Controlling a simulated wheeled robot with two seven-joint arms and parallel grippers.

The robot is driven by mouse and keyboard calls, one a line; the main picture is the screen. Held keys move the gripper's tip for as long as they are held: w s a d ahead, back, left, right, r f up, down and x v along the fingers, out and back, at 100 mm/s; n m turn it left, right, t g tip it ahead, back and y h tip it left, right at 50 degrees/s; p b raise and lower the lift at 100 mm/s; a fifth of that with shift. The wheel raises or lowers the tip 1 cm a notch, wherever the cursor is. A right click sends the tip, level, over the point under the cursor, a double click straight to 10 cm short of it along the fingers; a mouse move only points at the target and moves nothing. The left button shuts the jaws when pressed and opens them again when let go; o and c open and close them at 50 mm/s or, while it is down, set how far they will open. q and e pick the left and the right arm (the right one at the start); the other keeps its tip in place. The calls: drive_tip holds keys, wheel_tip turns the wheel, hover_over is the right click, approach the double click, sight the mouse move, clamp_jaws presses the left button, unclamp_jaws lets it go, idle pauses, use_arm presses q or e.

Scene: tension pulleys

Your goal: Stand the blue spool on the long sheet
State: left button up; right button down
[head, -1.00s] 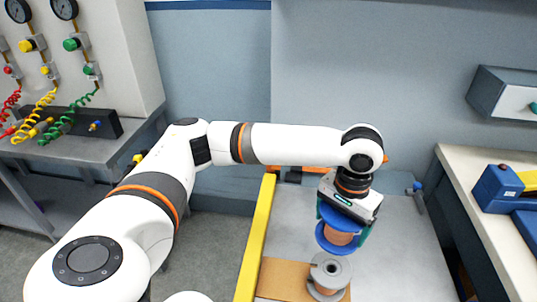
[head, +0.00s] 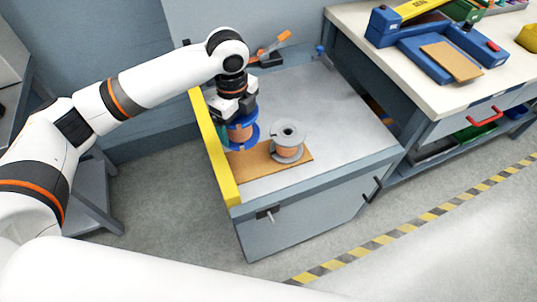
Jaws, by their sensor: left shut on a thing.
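My left gripper (head: 238,118) points down and is shut on the blue spool (head: 248,141), which has blue flanges and a copper-coloured winding. The spool is upright over the left end of the long sheet (head: 262,172), a flat brown strip on the grey cart top. I cannot tell whether its lower flange touches the sheet. A grey spool (head: 288,143) with a similar winding stands upright on the sheet, just right of the blue one. The gripper's fingers are partly hidden by the spool. My right gripper is out of view.
A yellow rail (head: 218,160) edges the cart's left side, close to the held spool. The cart top (head: 345,112) is clear to the right. An orange-handled tool (head: 270,50) is at the back. A bench with a blue device (head: 410,45) and a shorter brown sheet (head: 452,62) stands right.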

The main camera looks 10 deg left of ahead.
use_arm(q)
drive_tip(key=m, duration=0.2)
drive_tip(key=f+m, duration=0.1)
drive_tip(key=m, duration=0.2)
drive_tip(key=w+d+m, duration=0.1)
drive_tip(key=m, duration=0.1)
drive_tip(key=shift+f+m, duration=0.35)
drive_tip(key=shift+m, duration=0.05)
drive_tip(key=m, duration=0.2)
drive_tip(key=f+m, duration=0.1)
drive_tip(key=m, duration=0.1)
drive_tip(key=shift+w+d, duration=0.15)
drive_tip(key=shift+w, duration=0.05)
drive_tip(key=m, duration=0.3)
drive_tip(key=shift+w+d+f+m, duration=0.15)
drive_tip(key=shift+f+m, duration=0.25)
drive_tip(key=shift+f, duration=0.3)
hover_over(251, 161)
wheel_tip(251, 161, down, 6)
drive_tip(key=shift+f, duration=1.75)
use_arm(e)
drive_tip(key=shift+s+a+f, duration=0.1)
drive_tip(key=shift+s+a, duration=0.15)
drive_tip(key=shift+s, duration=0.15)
use_arm(q)
drive_tip(key=shift+f, duration=0.2)
